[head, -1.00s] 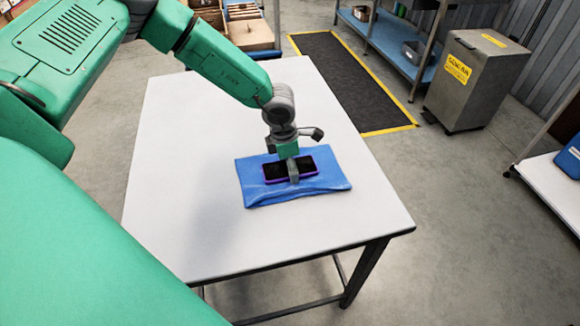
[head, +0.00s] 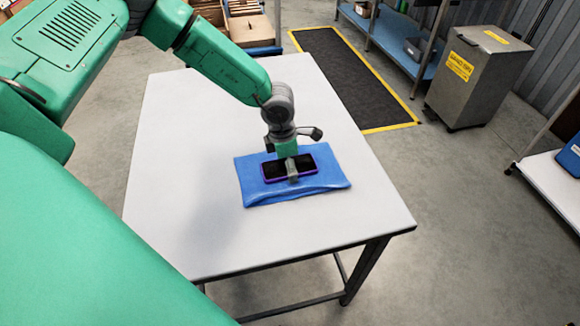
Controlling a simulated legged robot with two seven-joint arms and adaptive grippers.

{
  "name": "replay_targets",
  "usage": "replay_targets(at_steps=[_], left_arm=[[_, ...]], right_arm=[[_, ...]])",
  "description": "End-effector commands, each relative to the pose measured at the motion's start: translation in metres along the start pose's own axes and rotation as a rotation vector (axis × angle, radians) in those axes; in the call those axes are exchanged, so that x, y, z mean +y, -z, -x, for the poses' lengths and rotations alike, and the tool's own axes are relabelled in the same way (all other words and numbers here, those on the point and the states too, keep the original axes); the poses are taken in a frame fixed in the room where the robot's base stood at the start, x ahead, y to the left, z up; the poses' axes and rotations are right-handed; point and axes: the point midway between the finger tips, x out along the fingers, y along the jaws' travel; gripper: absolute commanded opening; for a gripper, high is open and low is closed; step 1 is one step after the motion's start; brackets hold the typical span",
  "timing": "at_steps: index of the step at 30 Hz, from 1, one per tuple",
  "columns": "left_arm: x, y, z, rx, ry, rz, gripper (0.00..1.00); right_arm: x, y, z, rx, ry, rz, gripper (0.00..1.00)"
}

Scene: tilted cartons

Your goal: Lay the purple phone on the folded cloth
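The purple phone (head: 274,170), with a black screen facing up, lies flat at the middle of the blue folded cloth (head: 325,180). I cannot tell whether a thin gap is left beneath it. My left gripper (head: 291,172) points down over the phone. One grey finger shows across the phone's middle and reaches its near long edge. The other finger is hidden behind the gripper's body, so its grip on the phone is unclear. My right gripper is not in view.
The cloth rests on a white table (head: 200,210) that is otherwise bare. A grey bin (head: 470,85) and a blue shelf (head: 395,40) stand behind to the right. A black mat (head: 345,80) with yellow edges lies on the floor beyond the table.

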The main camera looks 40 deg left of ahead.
Motion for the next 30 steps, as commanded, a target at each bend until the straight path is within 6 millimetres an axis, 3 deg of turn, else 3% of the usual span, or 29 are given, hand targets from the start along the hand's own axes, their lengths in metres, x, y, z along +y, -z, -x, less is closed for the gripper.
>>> replay_targets(at_steps=[9,15,21,30], left_arm=[[0.000,-0.003,0.071,-0.009,-0.002,-0.001,0.81],[0.000,-0.003,0.108,-0.008,-0.003,-0.001,0.81],[-0.001,-0.003,0.124,-0.005,0.000,-0.001,0.81],[-0.001,-0.003,0.125,-0.006,-0.001,-0.001,0.81]], right_arm=[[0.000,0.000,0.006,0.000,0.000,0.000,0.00],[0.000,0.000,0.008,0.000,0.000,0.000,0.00],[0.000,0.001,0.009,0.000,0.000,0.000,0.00],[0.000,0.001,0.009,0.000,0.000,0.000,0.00]])
